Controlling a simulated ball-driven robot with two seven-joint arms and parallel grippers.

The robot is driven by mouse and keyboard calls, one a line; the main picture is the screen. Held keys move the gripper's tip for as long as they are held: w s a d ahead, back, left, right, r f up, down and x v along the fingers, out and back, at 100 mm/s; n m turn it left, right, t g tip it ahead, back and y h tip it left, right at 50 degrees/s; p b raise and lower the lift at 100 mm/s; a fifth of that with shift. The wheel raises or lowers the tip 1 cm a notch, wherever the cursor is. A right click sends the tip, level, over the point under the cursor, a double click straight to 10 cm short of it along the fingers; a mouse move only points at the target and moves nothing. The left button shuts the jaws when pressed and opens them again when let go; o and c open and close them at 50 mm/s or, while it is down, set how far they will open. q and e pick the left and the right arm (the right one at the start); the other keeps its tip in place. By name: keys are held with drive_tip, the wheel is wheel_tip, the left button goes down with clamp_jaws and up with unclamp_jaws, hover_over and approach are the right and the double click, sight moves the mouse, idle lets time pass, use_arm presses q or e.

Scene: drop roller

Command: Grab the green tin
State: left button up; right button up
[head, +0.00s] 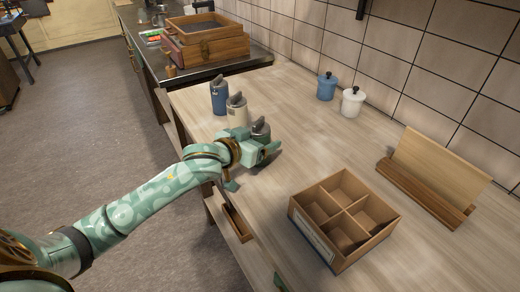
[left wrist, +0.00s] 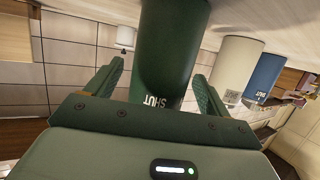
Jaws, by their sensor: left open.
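The green tin (head: 262,128) stands upright on the wooden table, partly hidden behind my left gripper in the head view. In the left wrist view the green tin (left wrist: 171,50) is large and close, between the two fingers. My left gripper (head: 268,151) is open around the tin; the wrist view shows a finger on each side of it (left wrist: 157,82). I cannot tell whether the fingers touch it. A cream tin (head: 236,111) and a blue tin (head: 219,97) stand in a row behind it.
A wooden box with four compartments (head: 330,252) stands at the front right. A wooden holder with a board (head: 428,185) is near the tiled wall. A blue jar (head: 326,87) and a white jar (head: 352,102) stand at the back. The table middle is clear.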

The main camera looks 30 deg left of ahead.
use_arm(q)
drive_tip(key=shift+w+d+f, duration=0.1)
drive_tip(key=shift+w, duration=0.2)
drive_tip(key=shift+s, duration=0.1)
drive_tip(key=c, duration=1.2)
